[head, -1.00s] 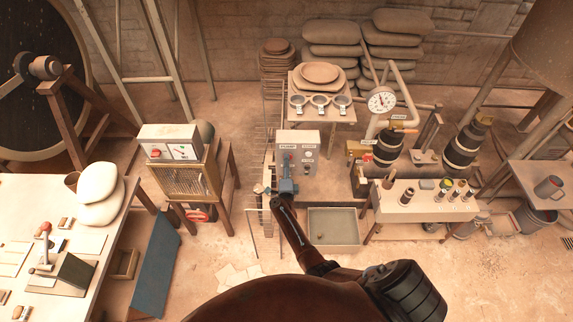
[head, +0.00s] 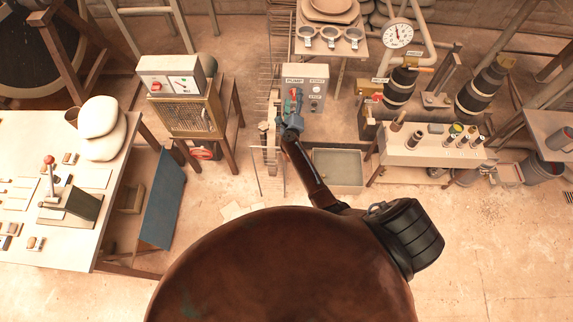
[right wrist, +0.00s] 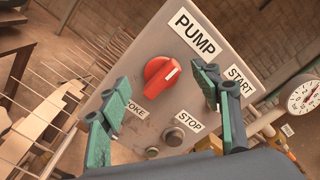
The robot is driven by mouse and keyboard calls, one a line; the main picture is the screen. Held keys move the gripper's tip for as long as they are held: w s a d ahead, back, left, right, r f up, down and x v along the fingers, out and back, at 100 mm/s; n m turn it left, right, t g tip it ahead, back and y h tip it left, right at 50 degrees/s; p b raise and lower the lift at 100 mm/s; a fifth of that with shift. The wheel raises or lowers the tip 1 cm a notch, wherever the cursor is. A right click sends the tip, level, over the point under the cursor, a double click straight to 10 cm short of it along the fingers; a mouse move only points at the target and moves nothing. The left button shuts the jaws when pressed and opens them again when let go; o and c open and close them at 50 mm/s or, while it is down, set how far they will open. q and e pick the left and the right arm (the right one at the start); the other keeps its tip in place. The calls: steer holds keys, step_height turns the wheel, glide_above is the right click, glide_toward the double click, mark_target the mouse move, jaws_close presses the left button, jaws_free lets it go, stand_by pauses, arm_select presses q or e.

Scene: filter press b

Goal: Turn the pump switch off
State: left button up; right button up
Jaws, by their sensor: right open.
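The grey control box (head: 314,81) stands at the middle of the head view, with a PUMP label at its top. My right gripper (head: 293,108) is in front of the box. In the right wrist view the right gripper (right wrist: 160,120) is open, its green-padded fingers on either side of the knob and apart from it. My left gripper is not in view.
A pressure gauge (head: 398,33) and pipes stand right of the box. A grey basin (head: 338,168) sits on the floor below it. A wire rack (head: 271,130) is close on the left. A bench with jars (head: 440,146) is at the right.

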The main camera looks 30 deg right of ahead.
steer(key=m+b, duration=1.1)
steer(key=shift+s+d+f+m, duration=0.1)
steer(key=shift+d+f+m, duration=0.1)
steer(key=shift+m, duration=0.1)
steer(key=p+v, duration=0.1)
steer(key=v, duration=0.7)
steer(key=s+a+f+n+y, duration=0.2)
steer(key=s+f+n+y, duration=0.1)
steer(key=f+n, duration=0.5)
steer(key=s+a+f+n+y+b, duration=0.1)
steer(key=s+a+f+n+y, duration=0.2)
steer(key=f+n, duration=0.5)
steer(key=s+a+f+n+y+b, duration=0.1)
steer(key=s+a+f+n+y, duration=0.2)
steer(key=f+n, duration=0.6)
steer(key=shift+f, duration=0.35)
steer(key=shift+w+a, duration=0.1)
steer(key=shift+a, duration=0.05)
